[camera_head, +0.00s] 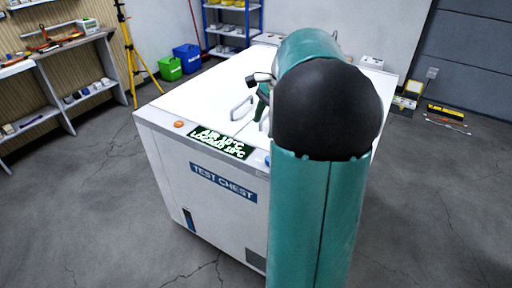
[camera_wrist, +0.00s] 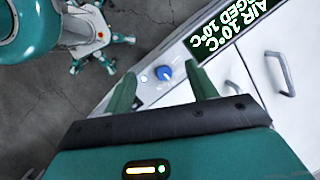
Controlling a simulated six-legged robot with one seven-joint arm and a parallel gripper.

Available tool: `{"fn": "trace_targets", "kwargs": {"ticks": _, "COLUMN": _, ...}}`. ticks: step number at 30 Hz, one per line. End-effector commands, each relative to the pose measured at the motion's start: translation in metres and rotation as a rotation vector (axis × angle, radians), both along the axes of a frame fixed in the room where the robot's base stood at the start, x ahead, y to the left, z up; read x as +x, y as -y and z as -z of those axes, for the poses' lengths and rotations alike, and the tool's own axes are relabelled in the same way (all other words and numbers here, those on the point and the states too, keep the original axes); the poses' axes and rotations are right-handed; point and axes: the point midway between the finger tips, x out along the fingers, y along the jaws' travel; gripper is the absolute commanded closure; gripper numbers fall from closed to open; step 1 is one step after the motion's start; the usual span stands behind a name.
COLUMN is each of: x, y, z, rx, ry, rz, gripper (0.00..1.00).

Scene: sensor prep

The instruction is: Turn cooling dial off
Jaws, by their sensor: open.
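The cooling dial (camera_wrist: 164,73) is a small round blue knob on the white front strip of the test chest (camera_head: 165,150). In the wrist view it shows between and beyond the two green fingertips of my gripper (camera_wrist: 160,76). My gripper is open, with nothing held between the fingers. I cannot tell whether the fingers touch the dial or how far above it they are. A small white light or mark sits left of the dial. In the head view, a blue edge of the dial (camera_head: 267,160) shows beside my arm, which hides much of that area.
A display (camera_head: 222,142) reading air and logged 10°C and an orange button (camera_head: 178,124) lie along the same strip. Lid handles (camera_wrist: 281,73) rise from the chest top. A yellow tripod (camera_head: 128,50), bins and shelves stand behind. Floor at right is largely clear.

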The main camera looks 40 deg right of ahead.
Motion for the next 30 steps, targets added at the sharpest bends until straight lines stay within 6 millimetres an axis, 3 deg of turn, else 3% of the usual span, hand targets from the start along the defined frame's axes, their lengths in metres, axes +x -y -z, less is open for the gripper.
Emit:
{"fn": "trace_targets", "kwargs": {"ticks": 1, "x": -0.005, "y": 0.028, "z": 0.011, "rx": 0.041, "ry": -0.024, "rz": 0.087, "gripper": 0.43}}
{"fn": "trace_targets", "kwargs": {"ticks": 3, "x": -0.012, "y": 0.055, "z": 0.02, "rx": 0.086, "ry": -0.048, "rz": 0.184, "gripper": 0.43}}
{"fn": "trace_targets", "kwargs": {"ticks": 6, "x": -0.021, "y": 0.08, "z": 0.03, "rx": 0.129, "ry": -0.07, "rz": 0.277, "gripper": 0.43}}
{"fn": "trace_targets", "kwargs": {"ticks": 9, "x": -0.025, "y": 0.09, "z": 0.035, "rx": 0.151, "ry": -0.08, "rz": 0.318, "gripper": 0.43}}
{"fn": "trace_targets", "kwargs": {"ticks": 16, "x": -0.021, "y": 0.082, "z": 0.056, "rx": 0.156, "ry": -0.083, "rz": 0.321, "gripper": 0.43}}
{"fn": "trace_targets", "kwargs": {"ticks": 30, "x": 0.0, "y": 0.049, "z": 0.14, "rx": 0.154, "ry": -0.082, "rz": 0.316, "gripper": 0.43}}
